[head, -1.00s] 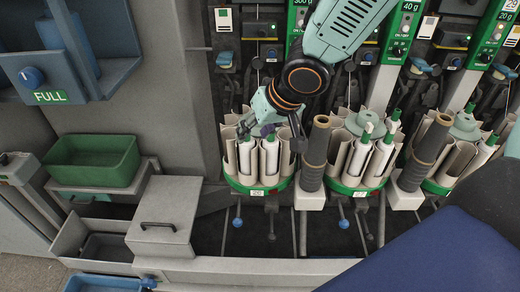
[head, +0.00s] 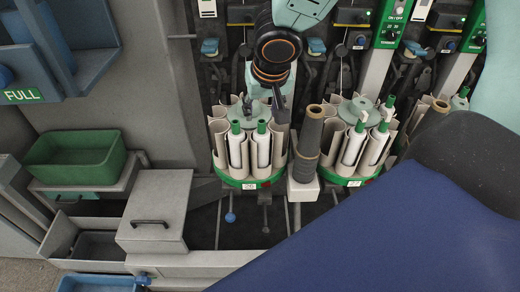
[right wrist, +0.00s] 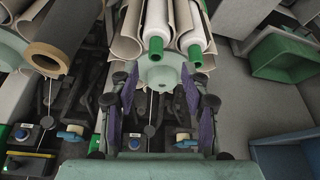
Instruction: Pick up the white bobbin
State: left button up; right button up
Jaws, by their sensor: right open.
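Two white bobbins with green tips stand upright in the left round magazine (head: 250,183): a left white bobbin (head: 237,151) and a right white bobbin (head: 261,150). Both show in the right wrist view, one white bobbin (right wrist: 157,20) and another white bobbin (right wrist: 188,25), green tips towards my gripper. My right gripper (head: 264,112) is above the back of this magazine, behind the bobbin tips, partly hidden by its wrist. In the right wrist view my right gripper (right wrist: 158,76) is open, its purple pads on either side of a pale round hub (right wrist: 160,74). No bobbin is between them. My left gripper is out of view.
A brown-banded dark tube (head: 308,140) stands right of the magazine. A second magazine (head: 345,180) holds more white bobbins. A green bin (head: 75,172), a grey lidded box (head: 160,207) and a blue bin (head: 98,284) are at the left.

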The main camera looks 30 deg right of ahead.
aim_at(262, 123)
jog(key=x, duration=0.3)
jog(key=b+x, duration=0.1)
jog(key=x, duration=0.1)
jog(key=shift+s+d+f, duration=0.1)
jog(key=shift+s+d, duration=0.1)
jog(key=shift+d, duration=0.2)
jog(key=shift+w+f, duration=0.45)
jog(key=shift+f, duration=0.2)
jog(key=shift+s, duration=0.15)
jog(key=c, duration=0.5)
jog(key=shift+a, duration=0.1)
jog(key=shift+c, duration=1.2)
grip_shut()
